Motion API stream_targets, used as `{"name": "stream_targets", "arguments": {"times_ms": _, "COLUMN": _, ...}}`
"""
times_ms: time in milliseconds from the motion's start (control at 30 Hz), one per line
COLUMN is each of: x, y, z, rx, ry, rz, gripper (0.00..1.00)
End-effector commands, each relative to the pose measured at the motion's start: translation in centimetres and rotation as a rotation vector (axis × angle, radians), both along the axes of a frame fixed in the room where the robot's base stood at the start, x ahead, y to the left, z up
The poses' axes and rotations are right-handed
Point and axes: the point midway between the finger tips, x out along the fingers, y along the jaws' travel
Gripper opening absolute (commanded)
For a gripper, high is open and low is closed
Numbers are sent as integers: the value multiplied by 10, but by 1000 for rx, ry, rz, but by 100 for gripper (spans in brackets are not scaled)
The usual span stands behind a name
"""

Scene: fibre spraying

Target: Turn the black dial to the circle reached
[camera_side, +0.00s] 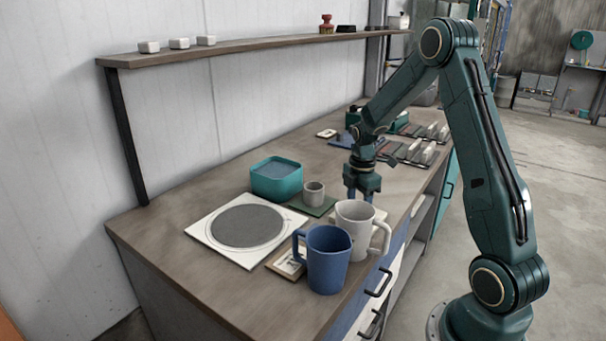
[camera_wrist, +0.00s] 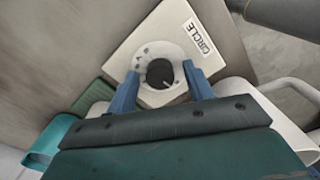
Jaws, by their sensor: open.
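The black dial (camera_wrist: 159,73) sits in a pale round ring on a white square plate (camera_wrist: 150,35) in the wrist view. Small marks show on the ring, too small to read for sure. A label (camera_wrist: 199,37) on the plate reads CIRCLE. My gripper (camera_wrist: 161,76) is open, with one blue finger on each side of the dial. I cannot tell whether the fingers touch it. In the side view my gripper (camera_side: 361,193) points down at the worktop behind the white mug (camera_side: 352,238). The dial itself is hidden there.
A blue mug (camera_side: 328,262) stands in front of the white mug. A grey cup (camera_side: 314,190), a teal tub (camera_side: 277,190) and a white board with a grey disc (camera_side: 205,232) lie to the left. The worktop's front left is clear. A shelf (camera_side: 240,47) runs along the wall.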

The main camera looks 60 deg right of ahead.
Motion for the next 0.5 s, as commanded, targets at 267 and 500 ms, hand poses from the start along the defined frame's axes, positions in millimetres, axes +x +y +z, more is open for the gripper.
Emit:
{"name": "stream_targets", "arguments": {"times_ms": 267, "x": 0, "y": 0, "z": 0, "rx": 0, "ry": 0, "rz": 0, "gripper": 11}}
{"name": "stream_targets", "arguments": {"times_ms": 500, "x": 0, "y": 0, "z": 1, "rx": 0, "ry": 0, "rz": -7, "gripper": 7}}
